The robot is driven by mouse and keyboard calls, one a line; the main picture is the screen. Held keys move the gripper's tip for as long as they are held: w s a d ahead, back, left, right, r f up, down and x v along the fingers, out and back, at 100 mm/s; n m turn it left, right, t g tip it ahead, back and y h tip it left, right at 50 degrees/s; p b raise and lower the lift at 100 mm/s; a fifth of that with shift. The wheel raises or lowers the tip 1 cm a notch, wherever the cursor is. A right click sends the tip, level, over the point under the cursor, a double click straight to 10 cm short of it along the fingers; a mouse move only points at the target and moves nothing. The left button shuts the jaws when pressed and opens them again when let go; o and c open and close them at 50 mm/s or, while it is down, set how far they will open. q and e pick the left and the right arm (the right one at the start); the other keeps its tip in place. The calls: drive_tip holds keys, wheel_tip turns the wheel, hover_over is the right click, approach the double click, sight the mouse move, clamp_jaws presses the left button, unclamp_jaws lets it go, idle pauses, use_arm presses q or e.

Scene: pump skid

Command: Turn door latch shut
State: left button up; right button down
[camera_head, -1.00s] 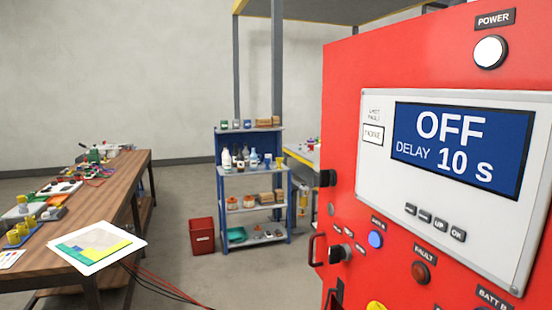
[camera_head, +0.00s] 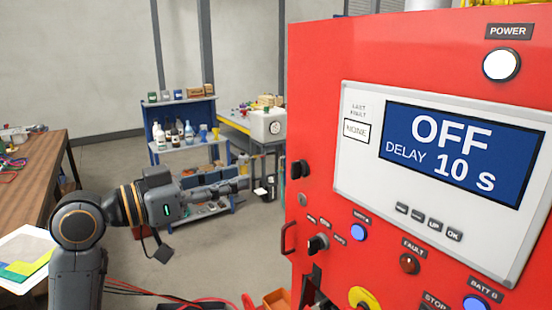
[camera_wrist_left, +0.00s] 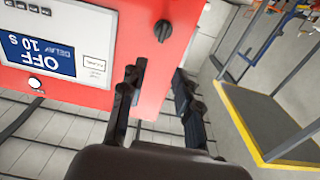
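The door latch (camera_head: 300,170) is a small black turn knob near the left edge of the red cabinet door (camera_head: 310,90), left of the display panel. In the left wrist view, which is upside down, the latch (camera_wrist_left: 162,30) shows as a black knob beyond the fingertips. My left gripper (camera_head: 240,184) is left of the latch in the head view and apart from it. In the left wrist view its two black fingers (camera_wrist_left: 160,78) are spread with nothing between them. My right gripper is out of view.
The display panel (camera_head: 362,190) reads OFF, DELAY 10 s. A selector knob (camera_head: 317,243) and a door handle (camera_head: 289,238) sit below the latch. A blue shelf (camera_head: 190,108) and a yellow-edged table (camera_head: 235,123) stand behind. A wooden bench (camera_head: 30,185) is at left.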

sight(292, 164)
use_arm(q)
drive_tip(key=p+x, duration=0.4)
drive_tip(key=x, duration=0.7)
drive_tip(key=shift+d+r, duration=0.1)
drive_tip(key=shift+w+d, duration=0.25)
drive_tip(key=shift+d, duration=0.1)
clamp_jaws()
